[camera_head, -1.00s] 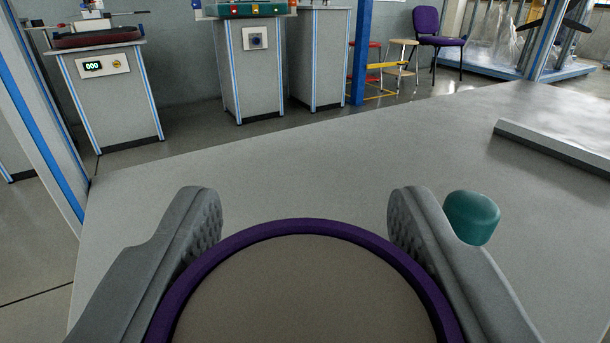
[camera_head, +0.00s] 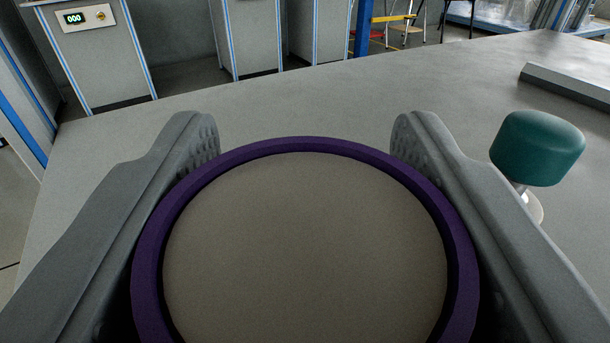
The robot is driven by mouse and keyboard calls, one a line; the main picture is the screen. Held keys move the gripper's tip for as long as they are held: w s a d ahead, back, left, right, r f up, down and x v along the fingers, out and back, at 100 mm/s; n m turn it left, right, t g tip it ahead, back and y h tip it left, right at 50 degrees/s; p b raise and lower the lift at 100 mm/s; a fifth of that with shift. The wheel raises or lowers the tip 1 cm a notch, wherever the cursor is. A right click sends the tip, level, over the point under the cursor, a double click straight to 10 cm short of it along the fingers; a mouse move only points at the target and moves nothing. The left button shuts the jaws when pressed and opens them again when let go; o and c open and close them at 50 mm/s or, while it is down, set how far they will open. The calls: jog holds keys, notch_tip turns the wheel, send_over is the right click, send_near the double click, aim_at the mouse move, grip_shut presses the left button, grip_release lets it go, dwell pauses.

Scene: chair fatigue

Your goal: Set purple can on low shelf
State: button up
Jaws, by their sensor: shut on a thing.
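A large round can with a purple rim (camera_head: 303,145) and a flat grey-brown top fills the lower middle of the view. My gripper (camera_head: 305,140) has one grey finger on each side of it and is shut on it. The lower part of the can and its underside are hidden. A grey surface (camera_head: 290,108) spreads behind and around the can. I cannot tell whether the can touches it. No low shelf can be made out for certain.
A teal-topped object (camera_head: 538,148) on a metallic stem stands just right of my right finger. A grey raised bar (camera_head: 570,85) lies at the far right of the surface. Grey cabinets (camera_head: 95,55) stand beyond its far edge. The surface's middle is clear.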

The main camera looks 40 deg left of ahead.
jog(key=o, duration=1.2)
jog(key=v, duration=1.2)
jog(key=shift+r, duration=0.1)
